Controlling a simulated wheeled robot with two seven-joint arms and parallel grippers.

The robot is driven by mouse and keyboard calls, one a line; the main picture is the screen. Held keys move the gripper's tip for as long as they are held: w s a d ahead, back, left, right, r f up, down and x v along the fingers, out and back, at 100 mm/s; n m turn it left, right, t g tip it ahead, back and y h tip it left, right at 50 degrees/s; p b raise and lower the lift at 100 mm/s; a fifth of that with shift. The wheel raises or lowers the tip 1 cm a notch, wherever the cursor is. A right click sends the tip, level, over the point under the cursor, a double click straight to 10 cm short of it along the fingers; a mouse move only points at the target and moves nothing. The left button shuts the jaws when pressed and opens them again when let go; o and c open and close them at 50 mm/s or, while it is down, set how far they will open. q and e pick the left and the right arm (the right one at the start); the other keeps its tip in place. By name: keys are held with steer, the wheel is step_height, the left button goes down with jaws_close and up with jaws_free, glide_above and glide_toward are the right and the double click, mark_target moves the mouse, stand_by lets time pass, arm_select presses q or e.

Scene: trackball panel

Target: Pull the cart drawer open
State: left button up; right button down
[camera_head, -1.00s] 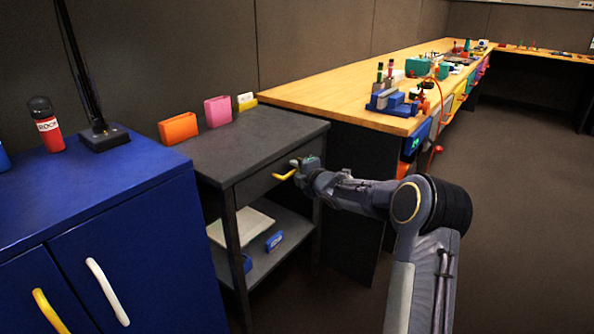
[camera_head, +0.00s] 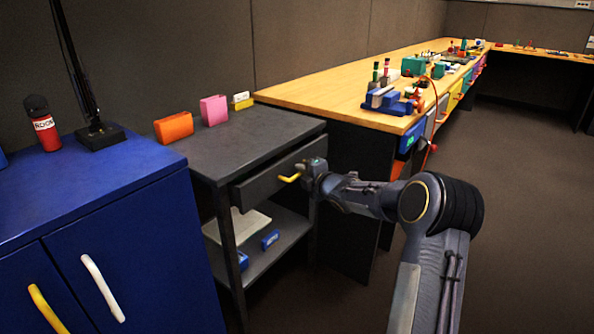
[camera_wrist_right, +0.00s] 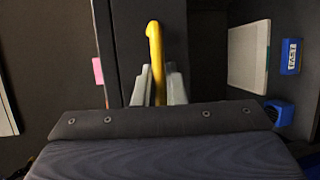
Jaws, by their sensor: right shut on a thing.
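The grey cart (camera_head: 238,142) stands between the blue cabinet and the wooden bench. Its dark drawer (camera_head: 262,186) sticks out a little from under the top. The drawer has a yellow handle (camera_head: 289,178). My right gripper (camera_head: 304,171) is at the drawer front, shut on the handle. In the right wrist view the yellow handle (camera_wrist_right: 154,48) runs between the two grey fingers (camera_wrist_right: 159,88), and the drawer (camera_wrist_right: 130,40) lies behind it. My left gripper is not in view.
Orange (camera_head: 174,127), pink (camera_head: 214,110) and yellow-white (camera_head: 242,101) items stand on the cart top. A pale flat box (camera_head: 236,223) and small blue items lie on the lower shelf. The blue cabinet (camera_head: 140,230) is close on the left. Open floor (camera_head: 520,200) lies at the right.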

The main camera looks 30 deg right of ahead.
steer(key=s+d, duration=0.4)
steer(key=s, duration=0.6)
steer(key=s+d, duration=0.4)
steer(key=s, duration=0.5)
steer(key=shift+s+p, duration=0.35)
steer(key=c, duration=1.8)
jaws_free()
steer(key=shift+o, duration=0.2)
steer(key=s+r+p, duration=0.1)
steer(key=s, duration=0.6)
steer(key=shift+s+r+p, duration=0.15)
steer(key=shift+s+p, duration=0.15)
steer(key=shift+s, duration=0.05)
steer(key=shift+w, duration=0.1)
